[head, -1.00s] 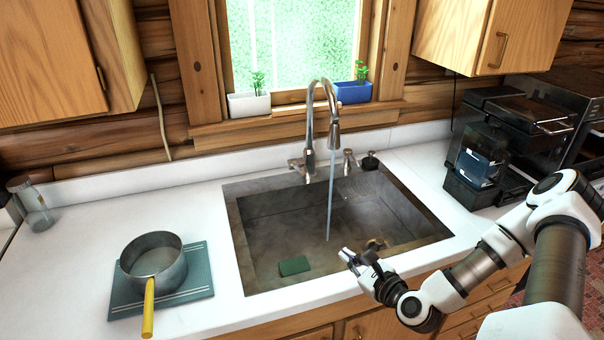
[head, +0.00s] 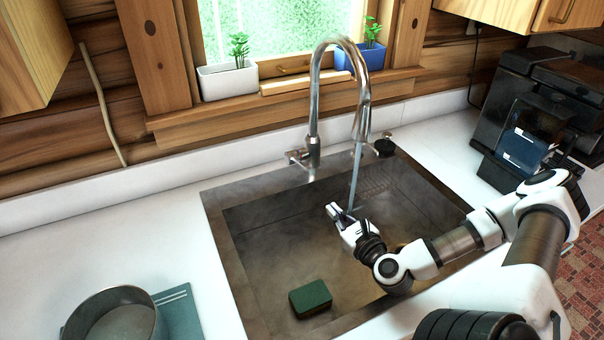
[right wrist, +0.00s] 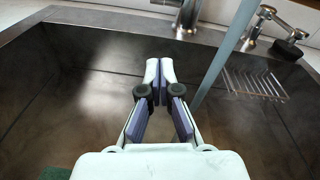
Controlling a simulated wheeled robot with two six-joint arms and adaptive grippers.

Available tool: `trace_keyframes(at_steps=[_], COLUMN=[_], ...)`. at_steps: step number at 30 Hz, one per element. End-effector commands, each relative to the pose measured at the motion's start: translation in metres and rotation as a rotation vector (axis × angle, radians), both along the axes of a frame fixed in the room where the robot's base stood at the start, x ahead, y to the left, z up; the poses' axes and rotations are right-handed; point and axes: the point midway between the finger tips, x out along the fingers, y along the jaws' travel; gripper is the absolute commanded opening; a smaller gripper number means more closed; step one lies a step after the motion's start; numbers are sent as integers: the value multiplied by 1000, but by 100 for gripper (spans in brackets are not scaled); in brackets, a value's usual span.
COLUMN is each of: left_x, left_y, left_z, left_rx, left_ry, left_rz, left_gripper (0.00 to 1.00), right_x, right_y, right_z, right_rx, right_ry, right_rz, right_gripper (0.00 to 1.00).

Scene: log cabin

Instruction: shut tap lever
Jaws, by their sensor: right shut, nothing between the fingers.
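The chrome tap (head: 314,140) stands behind the sink with its high spout over the basin. A stream of water (head: 355,180) runs from the spout, and it also shows in the right wrist view (right wrist: 222,60). The tap lever (head: 294,157) sticks out to the left of the tap's base. In the right wrist view the tap's base (right wrist: 187,18) is at the top, beyond my fingertips. My right gripper (head: 338,211) is over the basin, apart from the lever, in front of it and to its right. Its fingers (right wrist: 160,70) are shut and empty. My left gripper is out of view.
The stone-like sink (head: 240,265) holds a green sponge (head: 311,298) and a wire rack (right wrist: 255,84). A black stopper (head: 385,147) sits on the back rim. A pan (head: 112,318) stands at the left. Planters (head: 228,80) line the sill.

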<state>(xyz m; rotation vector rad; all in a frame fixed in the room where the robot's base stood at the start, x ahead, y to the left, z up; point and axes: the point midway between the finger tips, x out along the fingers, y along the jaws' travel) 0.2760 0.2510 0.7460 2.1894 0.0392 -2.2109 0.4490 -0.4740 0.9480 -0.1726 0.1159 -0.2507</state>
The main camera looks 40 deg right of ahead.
Motion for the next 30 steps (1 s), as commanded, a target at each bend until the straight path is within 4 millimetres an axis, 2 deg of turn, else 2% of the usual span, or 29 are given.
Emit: trace_keyframes(at_steps=[5,12,16,18,21,30], left_x=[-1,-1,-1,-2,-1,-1], left_y=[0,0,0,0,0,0], left_z=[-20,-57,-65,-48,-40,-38], left_rx=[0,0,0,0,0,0], left_ry=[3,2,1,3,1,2], left_rz=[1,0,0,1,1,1], left_gripper=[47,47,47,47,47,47], right_x=[23,71,94,100,104,108], right_y=[-5,-17,-24,-23,-22,-21], right_z=[-6,-12,-11,12,24,30], right_rx=[-4,-10,-11,-3,-1,0], right_ry=[-5,-2,1,-2,-1,0], right_rz=[2,6,5,3,1,1], right_gripper=[0,0,0,0,0,0])
